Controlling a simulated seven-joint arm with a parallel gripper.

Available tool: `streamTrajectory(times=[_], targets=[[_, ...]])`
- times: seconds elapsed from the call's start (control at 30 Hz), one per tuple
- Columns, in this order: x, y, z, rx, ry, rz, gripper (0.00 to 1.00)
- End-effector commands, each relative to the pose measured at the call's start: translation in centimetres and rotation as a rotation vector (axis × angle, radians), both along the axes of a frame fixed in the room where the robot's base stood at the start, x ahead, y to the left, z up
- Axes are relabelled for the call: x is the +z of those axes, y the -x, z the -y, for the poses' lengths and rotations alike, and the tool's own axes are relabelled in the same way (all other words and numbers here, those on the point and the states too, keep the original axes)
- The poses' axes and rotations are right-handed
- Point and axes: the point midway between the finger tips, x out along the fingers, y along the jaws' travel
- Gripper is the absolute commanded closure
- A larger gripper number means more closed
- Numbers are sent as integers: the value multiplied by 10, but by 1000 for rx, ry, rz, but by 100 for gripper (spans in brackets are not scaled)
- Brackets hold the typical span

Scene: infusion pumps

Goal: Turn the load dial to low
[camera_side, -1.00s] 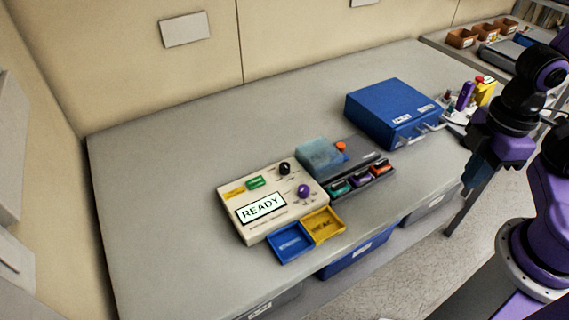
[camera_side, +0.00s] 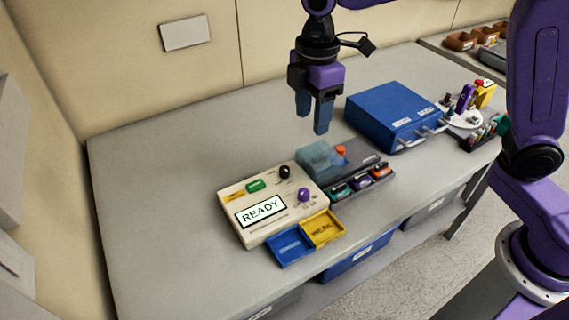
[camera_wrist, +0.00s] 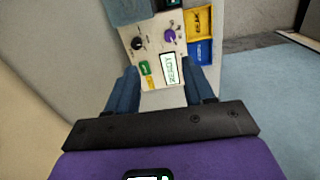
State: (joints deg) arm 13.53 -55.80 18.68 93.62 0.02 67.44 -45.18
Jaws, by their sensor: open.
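A cream control panel (camera_side: 240,222) lies on the grey bench with a lit screen (camera_side: 261,211) reading READY. It carries a black dial (camera_side: 285,171), a purple dial (camera_side: 304,194) and a green button (camera_side: 256,185). The dial labels are too small to read, so I cannot tell which one is the load dial. The wrist view also shows the black dial (camera_wrist: 137,43) and the purple dial (camera_wrist: 170,35). My gripper (camera_side: 314,118) is open and empty, fingers pointing down, above and behind the panel. It touches neither dial.
A translucent blue cover (camera_side: 318,158) and a red button (camera_side: 341,151) stand right of the panel, near a rack of coloured items (camera_side: 360,183). Blue (camera_side: 289,245) and yellow (camera_side: 322,229) trays sit in front. A blue case (camera_side: 392,112) stands behind right. The bench's left side is clear.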

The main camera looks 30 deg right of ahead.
Motion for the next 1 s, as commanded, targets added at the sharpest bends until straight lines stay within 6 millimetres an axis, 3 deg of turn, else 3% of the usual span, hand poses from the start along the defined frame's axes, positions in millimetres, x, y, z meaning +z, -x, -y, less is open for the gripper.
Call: streamTrajectory(times=[0.1,0.3,0.57,1.0], targets=[[-3,-32,-13,50,3,-2,47],[-6,-59,-21,103,4,-4,47],[-23,-63,-21,112,6,-7,47],[-104,-62,-21,111,7,-8,47]])
